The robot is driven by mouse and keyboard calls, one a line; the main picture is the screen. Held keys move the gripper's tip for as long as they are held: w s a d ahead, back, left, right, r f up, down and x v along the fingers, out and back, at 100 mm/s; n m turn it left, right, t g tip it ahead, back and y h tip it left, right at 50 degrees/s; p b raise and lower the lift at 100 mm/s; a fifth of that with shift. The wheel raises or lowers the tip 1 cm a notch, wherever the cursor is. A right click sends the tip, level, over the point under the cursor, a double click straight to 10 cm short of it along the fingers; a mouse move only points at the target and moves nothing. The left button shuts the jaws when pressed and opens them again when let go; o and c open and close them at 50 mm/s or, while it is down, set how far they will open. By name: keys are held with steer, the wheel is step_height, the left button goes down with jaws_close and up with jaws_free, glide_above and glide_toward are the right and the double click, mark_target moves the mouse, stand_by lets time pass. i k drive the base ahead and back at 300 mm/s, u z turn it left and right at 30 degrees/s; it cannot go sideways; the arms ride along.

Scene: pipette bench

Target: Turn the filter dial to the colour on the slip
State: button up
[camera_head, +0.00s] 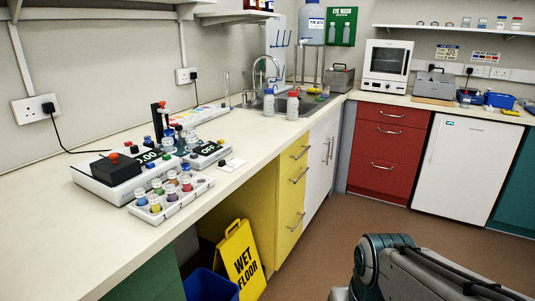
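A small white slip (232,164) lies flat on the bench right of that unit, near the front edge. It bears a small dark mark, too small to read, and I cannot make out a colour. I cannot tell which part is the filter dial. My arm shows at bottom right, over the floor and away from the bench; my gripper is not in view.
A long white tray (197,116) and bottles (293,106) stand farther back near the sink. A yellow wet-floor sign (241,258) and a blue bin (211,286) stand below. The floor ahead is clear.

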mark_target(135, 149)
steer(key=z, duration=0.1)
steer(key=i, duration=0.8)
steer(key=u, duration=0.7)
steer(key=i, duration=0.55)
steer(key=z, duration=0.05)
steer(key=k, duration=0.35)
steer(key=u, duration=1.1)
